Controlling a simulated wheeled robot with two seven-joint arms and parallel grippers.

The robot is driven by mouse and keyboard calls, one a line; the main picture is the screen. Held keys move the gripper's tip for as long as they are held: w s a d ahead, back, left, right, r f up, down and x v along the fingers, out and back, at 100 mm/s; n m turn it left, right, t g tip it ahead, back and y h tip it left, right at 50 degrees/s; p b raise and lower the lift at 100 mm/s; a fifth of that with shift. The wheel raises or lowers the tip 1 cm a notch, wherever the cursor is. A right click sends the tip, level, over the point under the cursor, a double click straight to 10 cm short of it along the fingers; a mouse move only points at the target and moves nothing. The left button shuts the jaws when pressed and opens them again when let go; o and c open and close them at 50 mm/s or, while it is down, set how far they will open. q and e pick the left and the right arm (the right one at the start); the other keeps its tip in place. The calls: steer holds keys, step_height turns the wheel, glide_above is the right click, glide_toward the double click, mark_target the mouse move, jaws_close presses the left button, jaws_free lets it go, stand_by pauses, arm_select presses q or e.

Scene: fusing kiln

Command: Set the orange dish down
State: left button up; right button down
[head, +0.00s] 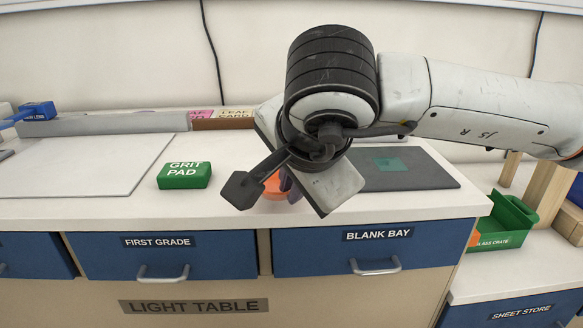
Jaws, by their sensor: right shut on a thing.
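The orange dish (271,188) shows only as a small patch beneath my right gripper (285,186), near the front edge of the light table (125,212). My right arm comes in from the right, and its gripper is shut on the dish. The wrist and hand cover most of the dish. I cannot tell whether the dish touches the tabletop. My left gripper is not in view.
A green grit pad (184,175) lies to the left of my right gripper. A dark mat (420,171) with a green square lies behind it to the right. A pale board (70,168) covers the left of the table. A green glass crate (507,217) stands lower right.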

step_height(320, 180, down, 2)
steer(key=shift+f, duration=0.1)
steer(key=shift+f+b, duration=0.15)
steer(key=shift+b, duration=0.25)
steer(key=c, duration=2.3)
jaws_free()
steer(key=o, duration=0.4)
steer(key=shift+c, duration=0.2)
steer(key=shift+o, duration=0.2)
